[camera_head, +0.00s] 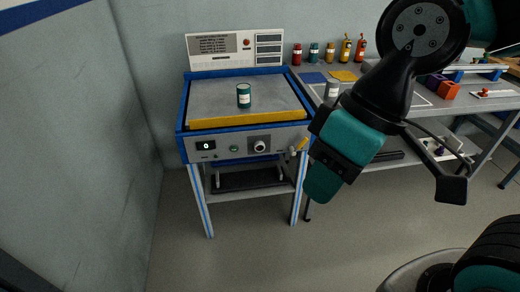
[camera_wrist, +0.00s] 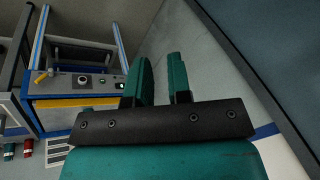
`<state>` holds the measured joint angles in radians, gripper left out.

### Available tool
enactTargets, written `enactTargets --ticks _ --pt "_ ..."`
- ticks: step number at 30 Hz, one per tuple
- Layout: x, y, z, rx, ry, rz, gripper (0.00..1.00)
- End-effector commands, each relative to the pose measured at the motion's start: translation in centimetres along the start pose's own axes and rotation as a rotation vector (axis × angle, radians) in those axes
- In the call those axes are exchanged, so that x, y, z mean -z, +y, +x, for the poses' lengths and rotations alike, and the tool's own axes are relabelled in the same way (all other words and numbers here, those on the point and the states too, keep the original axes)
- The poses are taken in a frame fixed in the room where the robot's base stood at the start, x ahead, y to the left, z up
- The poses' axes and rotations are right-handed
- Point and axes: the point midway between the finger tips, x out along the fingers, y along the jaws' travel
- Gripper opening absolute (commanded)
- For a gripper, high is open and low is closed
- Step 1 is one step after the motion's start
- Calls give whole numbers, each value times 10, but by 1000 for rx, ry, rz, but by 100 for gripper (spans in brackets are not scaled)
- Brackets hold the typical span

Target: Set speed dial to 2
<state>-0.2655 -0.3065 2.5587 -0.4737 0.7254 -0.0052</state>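The speed dial is a round pale knob (camera_head: 260,146) on a dark plate on the front panel of a blue-framed machine (camera_head: 205,211). Its setting is too small to read. Left of it are a green button (camera_head: 234,149) and a small display (camera_head: 206,146) that reads 0. In the wrist view the dial (camera_wrist: 82,79) is left of my fingers, and the panel is upside down. My gripper (camera_head: 318,190) is in front of the machine's right side, lower than the dial and apart from it. In the wrist view my gripper (camera_wrist: 161,78) has its two teal fingers apart with nothing between them.
A yellow lever (camera_head: 302,144) sticks out right of the dial. A workbench (camera_head: 440,104) with bottles and a grey can (camera_head: 332,90) is at right. Floor in front is clear.

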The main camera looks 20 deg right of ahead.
Motion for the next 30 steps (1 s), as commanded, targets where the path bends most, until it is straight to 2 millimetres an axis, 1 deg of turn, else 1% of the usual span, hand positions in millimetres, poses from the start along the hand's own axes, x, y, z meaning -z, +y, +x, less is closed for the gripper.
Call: enactTargets --ticks 1,2,3,4,5,6,7,8,9,11,12,14,15,17,18,20,21,23,24,27,30 --pt "2 7 10 -11 6 1 30" --pt "5 13 17 -24 13 2 37" --pt "10 26 30 -49 27 1 46" --pt "15 38 42 -75 39 -1 53" --pt "21 52 56 -110 53 -5 60" --pt "30 75 77 -168 75 -18 69" --pt "36 94 93 -220 90 -31 72" --pt "42 115 110 -279 102 -50 72" --pt "50 143 130 -365 115 -85 72" --pt "61 184 157 -505 122 -152 72" --pt "67 211 173 -602 119 -207 72" --pt "76 248 195 -751 100 -304 72" --pt "81 271 208 -852 80 -379 72" --pt "90 300 226 -1003 35 -507 72" --pt "96 318 237 -1102 -3 -601 72" --pt "106 338 254 -1246 -72 -759 72" --pt "114 348 265 -1339 -125 -870 72" --pt "126 356 282 -1465 -209 -1041 72" --pt "134 358 294 -1541 -267 -1154 72" --pt "151 356 320 -1687 -401 -1408 72" --pt "163 347 340 -1779 -502 -1596 72"
